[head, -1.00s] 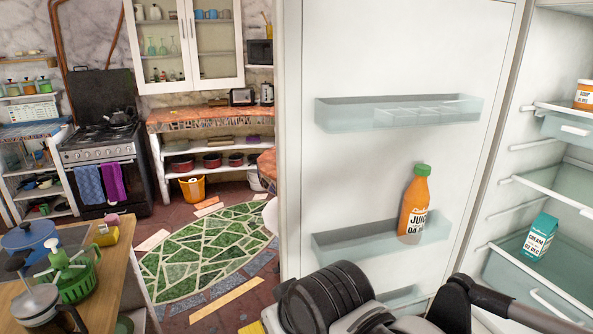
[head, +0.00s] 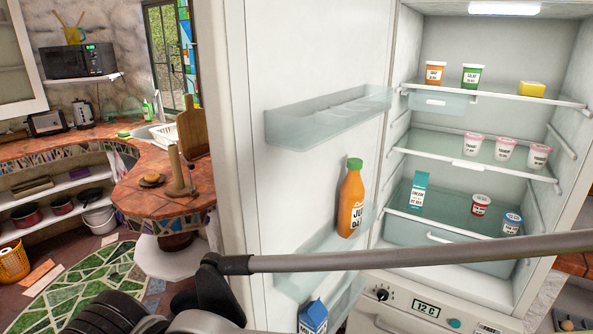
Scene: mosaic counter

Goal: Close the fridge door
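The fridge door (head: 290,65) stands open on the left side of the fridge, its inner face and clear shelves toward me. An orange juice bottle (head: 351,205) stands in a door shelf, and a blue carton (head: 313,317) sits in a lower one. The fridge interior (head: 497,52) is lit and open to view. My arm crosses the lower part of the head view in front of the door and the fridge. My gripper is not in view, so its state and any touch on the door are hidden.
A green mosaic rug (head: 80,290) lies on open floor at lower left.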

